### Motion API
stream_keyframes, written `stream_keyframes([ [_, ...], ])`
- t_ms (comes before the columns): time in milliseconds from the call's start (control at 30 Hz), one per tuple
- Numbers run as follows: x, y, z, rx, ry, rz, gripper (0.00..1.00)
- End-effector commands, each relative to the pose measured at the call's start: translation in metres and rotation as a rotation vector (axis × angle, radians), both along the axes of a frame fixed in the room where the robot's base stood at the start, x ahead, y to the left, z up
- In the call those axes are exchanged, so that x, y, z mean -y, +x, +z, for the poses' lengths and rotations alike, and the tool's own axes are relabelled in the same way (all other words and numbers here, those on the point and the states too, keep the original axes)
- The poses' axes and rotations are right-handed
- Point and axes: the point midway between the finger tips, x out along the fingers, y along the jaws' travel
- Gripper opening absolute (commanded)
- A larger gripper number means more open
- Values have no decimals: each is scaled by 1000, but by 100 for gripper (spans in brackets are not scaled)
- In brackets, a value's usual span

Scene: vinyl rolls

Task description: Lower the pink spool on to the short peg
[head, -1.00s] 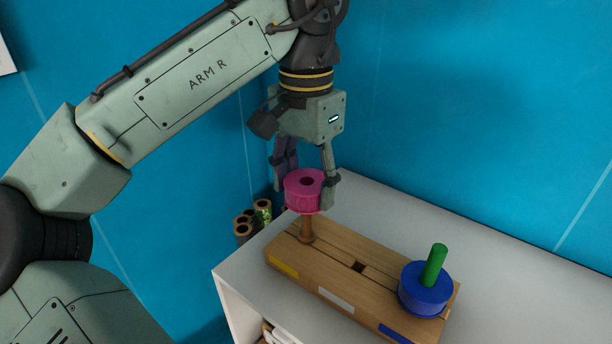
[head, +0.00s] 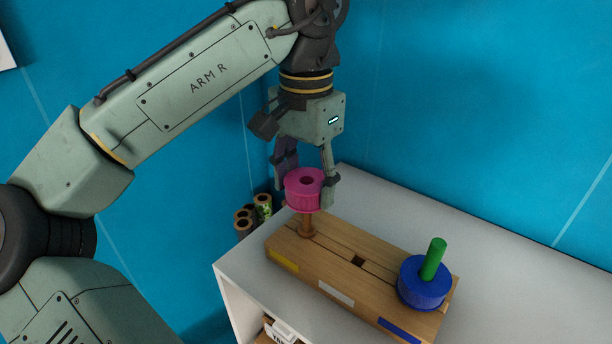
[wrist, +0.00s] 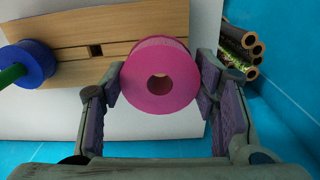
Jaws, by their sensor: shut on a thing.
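My gripper (head: 305,187) is shut on the pink spool (head: 304,199), with a finger on either side of it. The spool is level and sits over the short brown peg (head: 307,227) at the left end of the wooden board (head: 333,265). The peg's lower part shows below the spool, and its top is hidden, so I cannot tell whether it is inside the bore. There is a clear gap between the spool and the board. In the wrist view the spool (wrist: 150,96) shows its round hole between the fingers.
A blue spool (head: 422,287) sits around a green peg (head: 433,259) at the board's right end. An empty square hole (head: 358,262) is in the middle. The board lies on a white cabinet top (head: 240,264). Several rolls (head: 263,206) stand behind its left edge.

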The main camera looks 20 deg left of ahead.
Motion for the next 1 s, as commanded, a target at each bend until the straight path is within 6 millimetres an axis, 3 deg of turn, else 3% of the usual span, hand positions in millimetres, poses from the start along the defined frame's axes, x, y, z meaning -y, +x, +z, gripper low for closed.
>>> stream_keyframes([
  [1000, 0, 0, -10, 0, 0, 0, 0],
])
